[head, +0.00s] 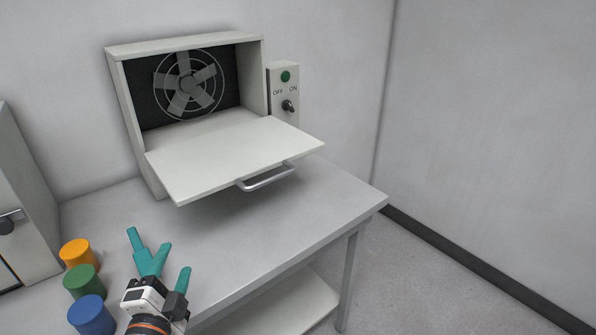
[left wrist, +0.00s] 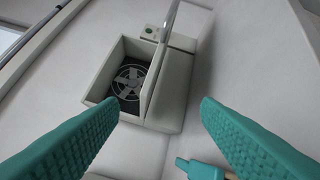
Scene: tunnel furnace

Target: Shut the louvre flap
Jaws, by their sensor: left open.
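The louvre flap (head: 230,160) is a pale panel standing open, jutting out roughly level from the lower edge of the box opening. A silver bar handle (head: 266,177) sits at its outer edge. In the left wrist view the flap (left wrist: 152,88) shows nearly edge-on, with the handle (left wrist: 170,18) above. My left gripper (head: 149,243) has teal fingers spread open and empty, apart from the flap, nearer and to its left.
The box (head: 116,95) holds a fan (head: 189,84). A switch panel (head: 283,95) stands at its right. Orange (head: 78,252), green (head: 83,281) and blue (head: 91,315) cylinders stand at the table's left. The table top (head: 310,205) is clear right of the gripper.

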